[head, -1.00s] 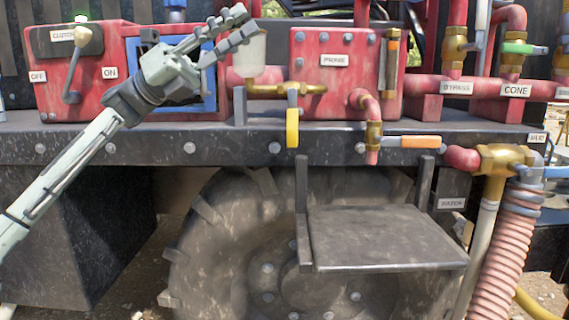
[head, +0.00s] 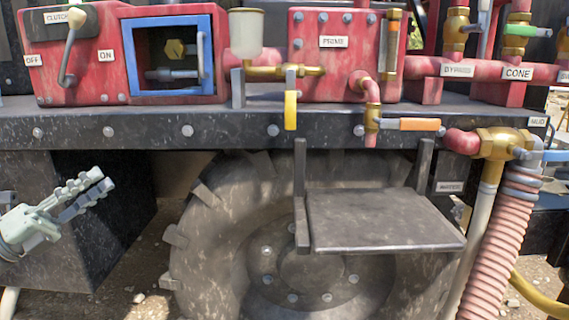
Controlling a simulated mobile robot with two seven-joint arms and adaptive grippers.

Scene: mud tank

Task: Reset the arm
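My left gripper (head: 103,181) is at the lower left of the head view, in front of the dark box under the deck. Its arm comes in from the left edge, mostly out of view. Its two fingers point up and right, side by side with a narrow gap and nothing between them. It is well below the red panels and touches nothing that I can see. My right gripper is not in view.
A black deck edge (head: 230,130) runs across above the gripper. Above it are the clutch box (head: 85,75), a blue-framed recess (head: 130,40), the prime box (head: 335,75) and pipes. A large tire (head: 200,245) and a step (head: 385,218) are to the right.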

